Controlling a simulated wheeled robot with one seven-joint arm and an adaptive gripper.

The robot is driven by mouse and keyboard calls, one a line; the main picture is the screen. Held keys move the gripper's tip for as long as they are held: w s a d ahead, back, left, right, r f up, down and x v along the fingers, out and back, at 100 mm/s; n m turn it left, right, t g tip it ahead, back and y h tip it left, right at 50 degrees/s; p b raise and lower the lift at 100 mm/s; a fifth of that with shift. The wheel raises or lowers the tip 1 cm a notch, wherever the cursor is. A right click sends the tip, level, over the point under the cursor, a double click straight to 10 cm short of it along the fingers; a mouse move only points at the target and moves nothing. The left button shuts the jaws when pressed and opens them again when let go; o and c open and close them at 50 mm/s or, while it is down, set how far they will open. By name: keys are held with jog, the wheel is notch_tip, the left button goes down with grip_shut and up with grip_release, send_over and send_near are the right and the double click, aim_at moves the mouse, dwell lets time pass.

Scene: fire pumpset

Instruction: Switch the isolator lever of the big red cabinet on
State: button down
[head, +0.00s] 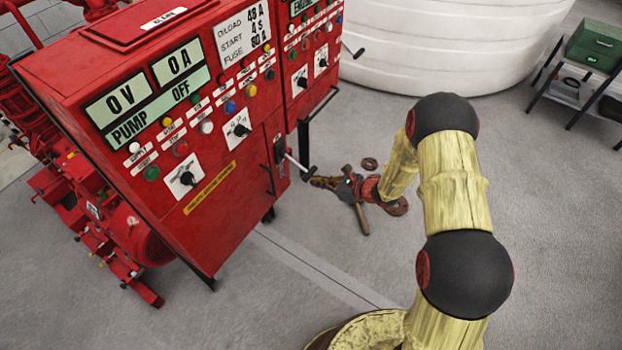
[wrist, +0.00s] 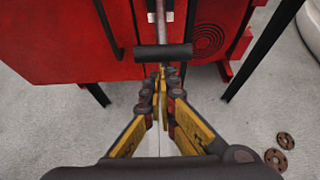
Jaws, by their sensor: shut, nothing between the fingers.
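The big red cabinet (head: 110,95) stands at the left in the head view; its displays read 0 V, 0 A and PUMP OFF. Its isolator lever (head: 297,162) sticks out from the right part of its front, a grey shaft ending in a black crossbar. In the wrist view the black crossbar (wrist: 164,51) lies level across the picture, just past my fingertips. My gripper (head: 314,182) is shut and empty, beside the lever's end; in the wrist view its fingertips (wrist: 161,74) meet just short of the crossbar. I cannot tell whether they touch it.
A second red cabinet section (head: 305,45) with its own lever (head: 353,50) adjoins at the right. Red pump machinery (head: 130,235) is at the left. A white tank (head: 440,45) and a green box (head: 596,45) on a stand are behind.

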jog(key=r+h+p, duration=0.1)
jog(key=r+p, duration=0.1)
jog(key=r+g+h+p, duration=0.1)
jog(key=r+p, duration=0.1)
jog(key=p, duration=0.1)
jog(key=r+g+h+p, duration=0.1)
jog(key=r+p, duration=0.1)
jog(key=p, duration=0.1)
jog(key=shift+s+d+r, duration=0.15)
jog(key=shift+d, duration=0.1)
notch_tip(320, 180, up, 8)
jog(key=w+a+g+h+p, duration=0.1)
jog(key=g+h+p, duration=0.1)
jog(key=p, duration=1.4)
jog(key=shift+w+a+g+h, duration=0.15)
jog(key=shift+a+g+h, duration=0.2)
jog(key=shift+h, duration=0.15)
